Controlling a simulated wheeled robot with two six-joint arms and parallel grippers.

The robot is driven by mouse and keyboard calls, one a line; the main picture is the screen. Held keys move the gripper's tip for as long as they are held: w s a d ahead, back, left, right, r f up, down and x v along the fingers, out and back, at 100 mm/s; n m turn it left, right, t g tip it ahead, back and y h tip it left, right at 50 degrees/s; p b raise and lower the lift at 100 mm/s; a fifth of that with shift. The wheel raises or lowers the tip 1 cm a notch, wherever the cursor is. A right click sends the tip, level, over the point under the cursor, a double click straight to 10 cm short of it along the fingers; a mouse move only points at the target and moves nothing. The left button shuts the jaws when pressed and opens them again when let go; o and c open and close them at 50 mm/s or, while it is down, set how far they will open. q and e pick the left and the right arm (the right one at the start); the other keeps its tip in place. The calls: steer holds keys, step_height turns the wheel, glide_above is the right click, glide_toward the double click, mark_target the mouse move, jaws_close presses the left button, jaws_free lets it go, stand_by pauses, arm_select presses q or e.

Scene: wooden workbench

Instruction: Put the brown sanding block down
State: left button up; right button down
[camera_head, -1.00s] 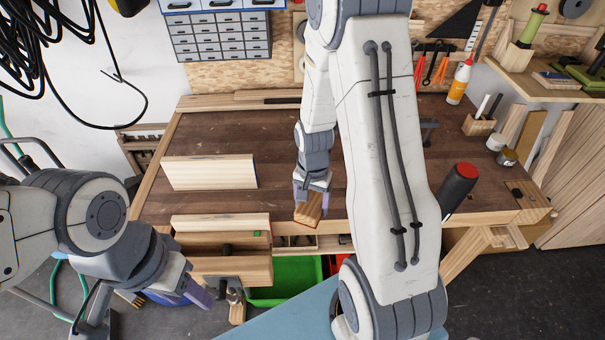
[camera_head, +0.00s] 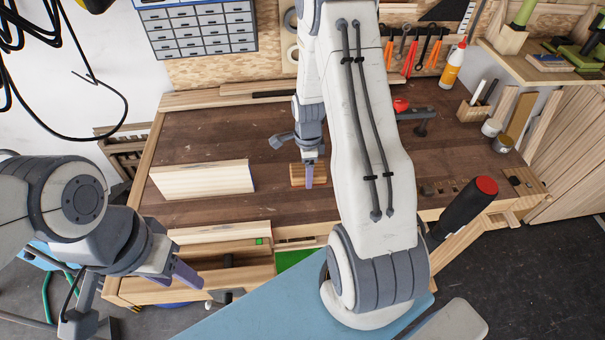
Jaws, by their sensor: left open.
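The brown sanding block (camera_head: 297,174) lies flat at the middle of the wooden workbench (camera_head: 230,133), and it looks to be on the bench top. My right gripper (camera_head: 309,172) points down at it. One finger overlaps the block's near face. The other finger is hidden, so I cannot tell whether the jaws still grip the block. My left gripper (camera_head: 172,275) is open and empty, off the bench's front left edge.
A pale board (camera_head: 203,180) stands on the bench left of the block. A glue bottle (camera_head: 453,65), a red item (camera_head: 401,105) and a holder with pens (camera_head: 477,110) are at the back right. Bare bench top surrounds the block.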

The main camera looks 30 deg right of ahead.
mark_target(302, 177)
steer(key=shift+w+a+f+p, duration=0.15)
steer(key=shift+w+f, duration=0.25)
steer(key=shift+w, duration=0.2)
steer(key=shift+w+f+p, duration=0.15)
steer(key=shift+w+f, duration=0.2)
steer(key=shift+w, duration=0.2)
step_height(302, 177, down, 4)
steer(key=shift+r+p, duration=0.15)
steer(key=shift+p, duration=0.55)
steer(key=shift+f, duration=0.2)
steer(key=shift+f, duration=0.15)
jaws_free()
